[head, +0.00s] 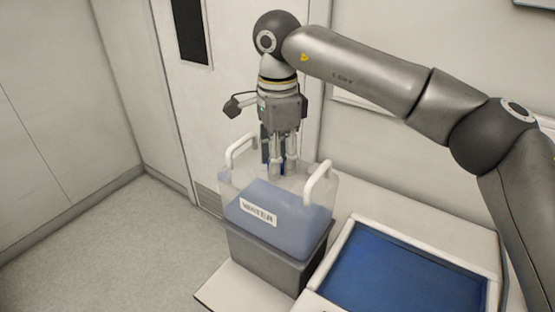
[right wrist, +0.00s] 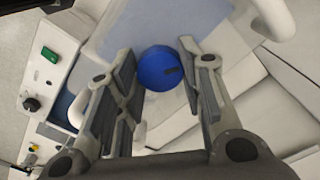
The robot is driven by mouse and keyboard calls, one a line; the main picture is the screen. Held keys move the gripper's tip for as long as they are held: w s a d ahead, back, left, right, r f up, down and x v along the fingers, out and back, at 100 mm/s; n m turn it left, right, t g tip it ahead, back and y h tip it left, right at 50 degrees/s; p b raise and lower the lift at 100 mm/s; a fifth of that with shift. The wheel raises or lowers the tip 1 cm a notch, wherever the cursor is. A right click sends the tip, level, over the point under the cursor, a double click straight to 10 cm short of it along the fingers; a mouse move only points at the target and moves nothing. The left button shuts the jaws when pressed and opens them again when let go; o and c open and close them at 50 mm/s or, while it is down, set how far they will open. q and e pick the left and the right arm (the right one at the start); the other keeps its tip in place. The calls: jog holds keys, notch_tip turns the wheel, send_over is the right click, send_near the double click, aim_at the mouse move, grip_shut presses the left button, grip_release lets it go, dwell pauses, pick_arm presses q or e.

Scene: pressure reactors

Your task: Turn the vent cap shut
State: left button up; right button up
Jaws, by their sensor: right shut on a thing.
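The vent cap (right wrist: 160,68) is a round blue cap with a dark mark near its edge, seen in the right wrist view. My right gripper (right wrist: 161,82) has its fingers on both sides of the cap and is shut on it. In the head view my right gripper (head: 280,168) points down onto the top of a clear vessel (head: 239,194) holding bluish liquid, and the cap cannot be made out clearly behind the fingers. The vessel has two white handles and a barcode label (head: 258,212). My left gripper is out of view.
The vessel stands on a grey block (head: 262,262) on a white bench (head: 240,293). A blue tray (head: 419,250) with a white rim is to the right. A white handle (head: 318,182) rises close beside the gripper. Open floor (head: 100,245) lies at left.

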jog(key=m+b, duration=0.1)
jog(key=m, duration=0.5)
jog(key=shift+m, duration=0.3)
jog(key=m+b, duration=0.1)
jog(key=m, duration=0.4)
jog(key=shift+m, duration=0.3)
jog(key=o, duration=1)
jog(key=shift+o, duration=0.2)
notch_tip(320, 180, up, 12)
